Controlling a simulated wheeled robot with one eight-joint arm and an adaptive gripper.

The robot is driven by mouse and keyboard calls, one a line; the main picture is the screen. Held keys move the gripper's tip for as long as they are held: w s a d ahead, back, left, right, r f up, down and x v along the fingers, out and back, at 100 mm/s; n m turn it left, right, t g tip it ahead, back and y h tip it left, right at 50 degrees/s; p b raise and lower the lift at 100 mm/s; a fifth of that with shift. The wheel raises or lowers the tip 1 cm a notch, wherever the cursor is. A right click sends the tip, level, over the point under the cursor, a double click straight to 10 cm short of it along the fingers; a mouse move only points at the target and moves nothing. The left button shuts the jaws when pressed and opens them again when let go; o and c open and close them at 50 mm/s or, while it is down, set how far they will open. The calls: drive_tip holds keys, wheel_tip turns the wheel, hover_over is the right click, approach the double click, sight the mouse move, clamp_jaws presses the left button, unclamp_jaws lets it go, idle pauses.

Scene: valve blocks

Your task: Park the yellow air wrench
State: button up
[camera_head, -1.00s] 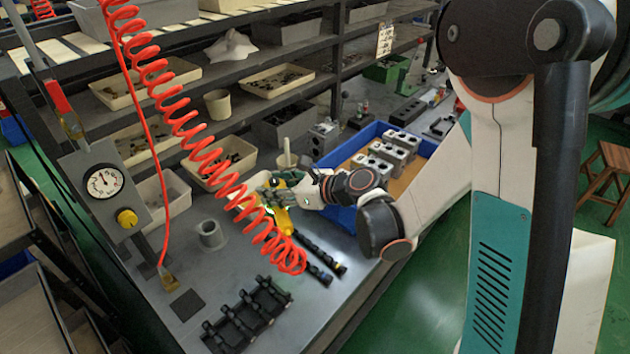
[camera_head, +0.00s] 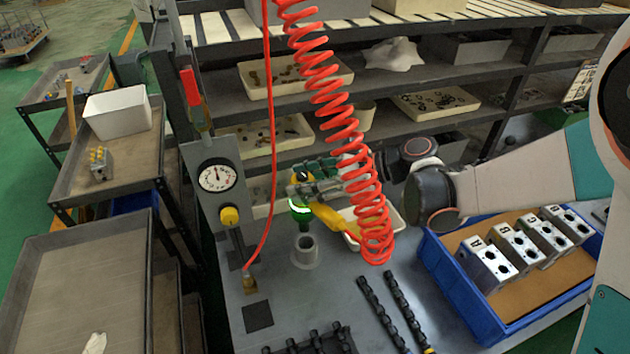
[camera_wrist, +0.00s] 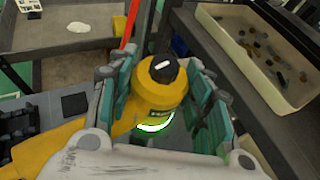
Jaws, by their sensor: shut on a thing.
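The yellow air wrench (camera_head: 341,229) is held in my gripper (camera_head: 303,187) above the workbench. Its yellow handle slopes down to the right, partly behind the red coiled hose. Its black-capped head and a glowing green band show between the teal finger pads in the wrist view, where the wrench body (camera_wrist: 155,95) fills the space between them. My gripper is shut on it. A grey round cup-like holder (camera_head: 305,251) stands upright on the bench, just below the green end of the wrench and apparently apart from it.
The red coiled hose (camera_head: 335,107) hangs in front of my gripper. A gauge panel (camera_head: 214,178) stands to the left. A blue crate (camera_head: 461,287) with metal valve blocks is at the right. Black camshaft-like bars (camera_head: 384,312) lie at the front. Shelves with parts trays (camera_head: 296,78) rise behind.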

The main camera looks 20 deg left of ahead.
sight(307, 218)
drive_tip(key=shift+d, duration=0.1)
drive_tip(key=shift+f, duration=0.1)
drive_tip(key=shift+f+b, duration=2.1)
drive_tip(key=shift+f, duration=0.15)
drive_tip(key=shift+f+b, duration=3.05)
drive_tip(key=shift+f, duration=0.45)
idle(0.7)
drive_tip(key=o, duration=1.5)
drive_tip(key=shift+c, duration=0.2)
drive_tip(key=shift+d, duration=0.1)
